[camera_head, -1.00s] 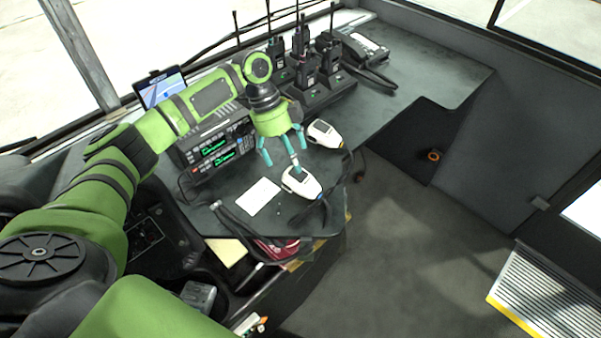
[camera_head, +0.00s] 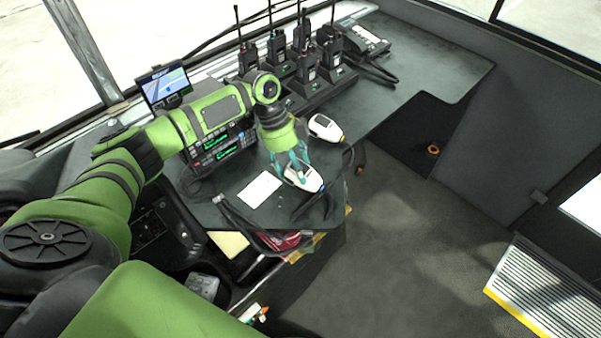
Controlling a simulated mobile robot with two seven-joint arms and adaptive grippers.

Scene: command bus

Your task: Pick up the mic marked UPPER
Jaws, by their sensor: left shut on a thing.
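Two white hand mics with dark cords are on the grey desk. The nearer mic (camera_head: 309,182) has my left gripper (camera_head: 292,173) on it, with the teal fingers shut around its left part. The farther mic (camera_head: 325,128) lies just behind and to the right, apart from my gripper. The marking on either mic is too small to read, so I cannot tell which one says UPPER. I cannot tell whether the held mic is clear of the desk. My right gripper is not in view.
A white paper (camera_head: 259,189) lies left of the held mic. The radio unit (camera_head: 222,150) is partly behind my arm. Several handheld radios (camera_head: 308,68) stand in chargers at the back, near a desk phone (camera_head: 366,43). The desk's right part is clear.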

